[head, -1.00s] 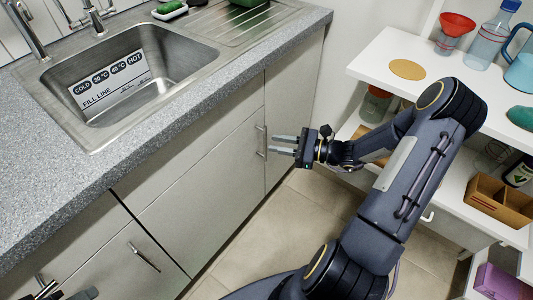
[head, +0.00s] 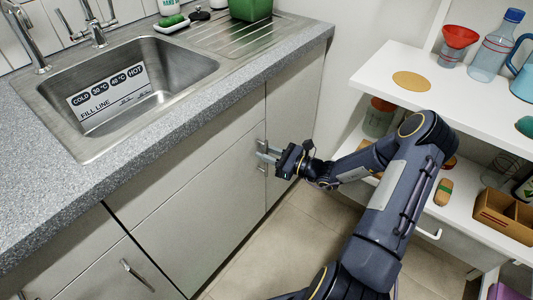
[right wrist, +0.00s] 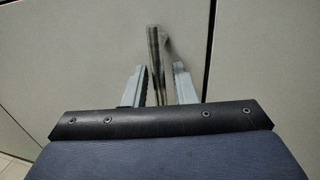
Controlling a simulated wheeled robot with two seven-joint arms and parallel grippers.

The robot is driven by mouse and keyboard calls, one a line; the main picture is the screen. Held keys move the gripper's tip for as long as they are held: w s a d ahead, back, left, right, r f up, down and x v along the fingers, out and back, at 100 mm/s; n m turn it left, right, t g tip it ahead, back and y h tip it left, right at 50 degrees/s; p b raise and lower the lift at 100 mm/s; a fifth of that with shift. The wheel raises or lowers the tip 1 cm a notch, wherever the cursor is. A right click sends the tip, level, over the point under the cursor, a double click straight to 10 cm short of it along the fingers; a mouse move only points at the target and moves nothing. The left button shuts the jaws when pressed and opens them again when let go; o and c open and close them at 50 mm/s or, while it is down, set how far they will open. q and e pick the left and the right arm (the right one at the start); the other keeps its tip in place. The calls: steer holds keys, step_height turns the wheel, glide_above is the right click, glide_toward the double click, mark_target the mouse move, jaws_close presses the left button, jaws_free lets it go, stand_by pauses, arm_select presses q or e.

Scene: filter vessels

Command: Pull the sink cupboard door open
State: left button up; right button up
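The sink cupboard door (head: 205,215) is the pale grey lower panel under the sink, flush with its neighbours and shut. Its upright metal bar handle (right wrist: 156,50) is near the door's right edge; in the head view the gripper partly covers it. My right gripper (head: 263,156) is at the handle. In the right wrist view its two fingers (right wrist: 160,72) are apart, one on each side of the bar, with small gaps showing. My left gripper is not clearly in view.
The steel sink (head: 130,85) sits in the grey worktop (head: 30,190) above. A white shelf unit (head: 380,65) with bottles and boxes stands on the right, close to my right arm. The tiled floor (head: 305,220) before the door is clear.

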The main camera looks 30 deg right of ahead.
jaws_close()
